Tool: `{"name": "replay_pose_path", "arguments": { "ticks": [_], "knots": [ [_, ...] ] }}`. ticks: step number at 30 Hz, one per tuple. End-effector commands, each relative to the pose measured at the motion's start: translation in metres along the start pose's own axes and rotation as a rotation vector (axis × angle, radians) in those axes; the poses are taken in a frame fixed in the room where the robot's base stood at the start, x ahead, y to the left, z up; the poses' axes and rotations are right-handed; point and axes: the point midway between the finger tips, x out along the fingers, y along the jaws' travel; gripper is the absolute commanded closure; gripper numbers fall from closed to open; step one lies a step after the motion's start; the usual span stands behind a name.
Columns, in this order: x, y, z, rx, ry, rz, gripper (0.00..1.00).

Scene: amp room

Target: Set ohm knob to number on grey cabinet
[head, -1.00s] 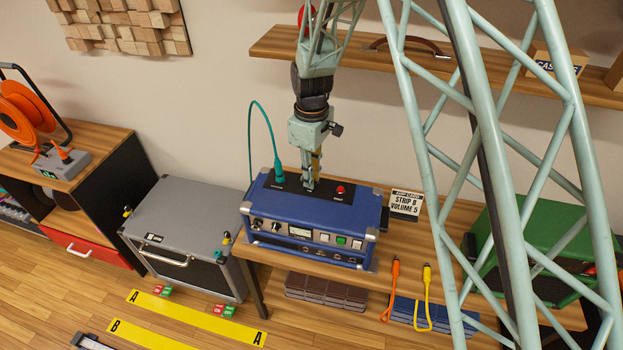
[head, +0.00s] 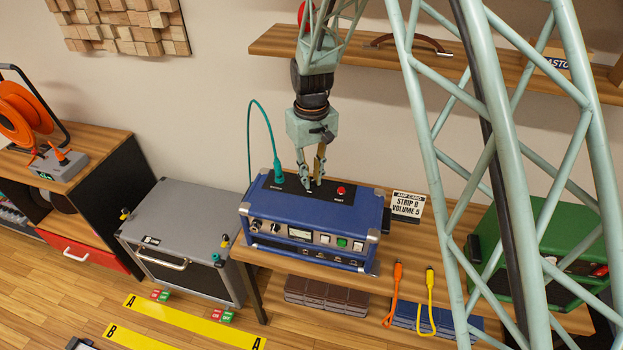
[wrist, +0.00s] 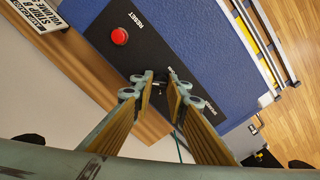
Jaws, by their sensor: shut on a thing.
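The blue amplifier (head: 275,205) stands on the wooden bench, with a black panel (head: 258,182) along its top. My gripper (head: 311,186) points straight down at the middle of this panel. In the wrist view its fingertips (wrist: 160,84) close around a small dark knob, which the fingers mostly hide. I cannot read the knob's setting or the marks around it. The grey cabinet (head: 185,222) stands on the floor left of the bench. A small dark label (head: 152,240) is on its front top edge, too small to read.
A red reset button (head: 341,190) lies right of my fingers. A teal plug (head: 278,172) with a cable stands left of them. A card (head: 407,205) reads "STRIP B VOLUME 5". A wooden shelf (head: 440,66) runs behind my arm. A green amplifier (head: 540,235) stands at the right.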

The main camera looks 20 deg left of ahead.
Motion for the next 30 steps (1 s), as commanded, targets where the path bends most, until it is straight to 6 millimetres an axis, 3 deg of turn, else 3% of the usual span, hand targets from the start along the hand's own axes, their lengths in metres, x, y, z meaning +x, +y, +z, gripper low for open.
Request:
{"name": "replay_pose_path", "arguments": {
  "ticks": [15, 16, 20, 30],
  "knots": [
    [-0.0009, 0.0001, -0.001, 0.026, 0.002, 0.0, 0.96],
    [-0.0009, 0.0001, -0.001, 0.026, 0.002, 0.0, 0.85],
    [-0.0007, 0.0001, -0.0008, 0.026, 0.002, 0.0, 0.73],
    [-0.0007, 0.0001, -0.0004, 0.025, 0.001, 0.0, 0.72]
  ]
}}
